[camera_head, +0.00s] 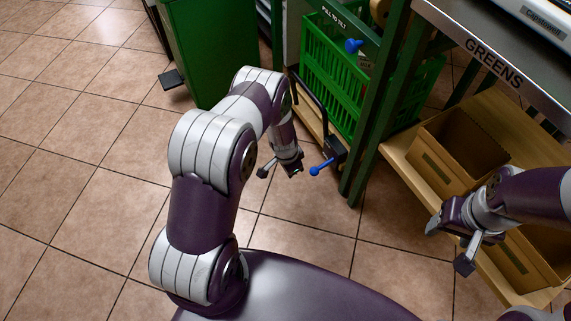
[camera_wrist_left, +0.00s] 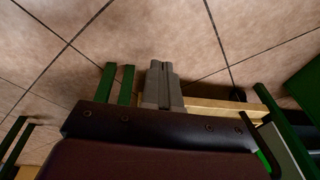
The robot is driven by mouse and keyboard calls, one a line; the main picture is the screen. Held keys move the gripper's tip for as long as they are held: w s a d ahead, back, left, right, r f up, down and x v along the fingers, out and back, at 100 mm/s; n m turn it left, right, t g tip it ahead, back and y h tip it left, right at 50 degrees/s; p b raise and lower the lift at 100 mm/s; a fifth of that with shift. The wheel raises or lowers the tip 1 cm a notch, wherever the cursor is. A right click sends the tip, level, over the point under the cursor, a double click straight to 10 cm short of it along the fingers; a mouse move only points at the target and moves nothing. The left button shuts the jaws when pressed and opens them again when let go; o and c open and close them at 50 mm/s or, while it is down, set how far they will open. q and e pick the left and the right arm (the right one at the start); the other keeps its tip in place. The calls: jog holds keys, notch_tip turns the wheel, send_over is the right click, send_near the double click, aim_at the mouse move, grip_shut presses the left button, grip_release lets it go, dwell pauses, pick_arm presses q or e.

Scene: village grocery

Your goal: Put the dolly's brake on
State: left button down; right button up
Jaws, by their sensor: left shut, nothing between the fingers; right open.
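The dolly (camera_head: 307,124) is a low wooden deck with a black upright handle, carrying a green crate. A lever with a blue round tip (camera_head: 316,171) sticks out from a black block (camera_head: 334,151) at its near corner; I take it for the brake. My left gripper (camera_head: 296,171) is shut and empty, just left of the blue tip and apart from it. In the left wrist view its grey fingers (camera_wrist_left: 161,86) are together, with a strip of pale wood (camera_wrist_left: 215,106) beside them. The blue tip does not show there. My right gripper (camera_head: 449,247) is open and empty near the cardboard boxes.
A green bin (camera_head: 210,50) with a black pedal (camera_head: 171,78) stands behind my left arm. A green frame post (camera_head: 376,110) rises right of the lever. Cardboard boxes (camera_head: 455,150) stand on a wooden shelf under the GREENS counter (camera_head: 490,48). The tiled floor at left is clear.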

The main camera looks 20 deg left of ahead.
pick_arm(q)
jog(key=shift+s+a+r, duration=0.5)
jog(key=shift+s+r, duration=0.2)
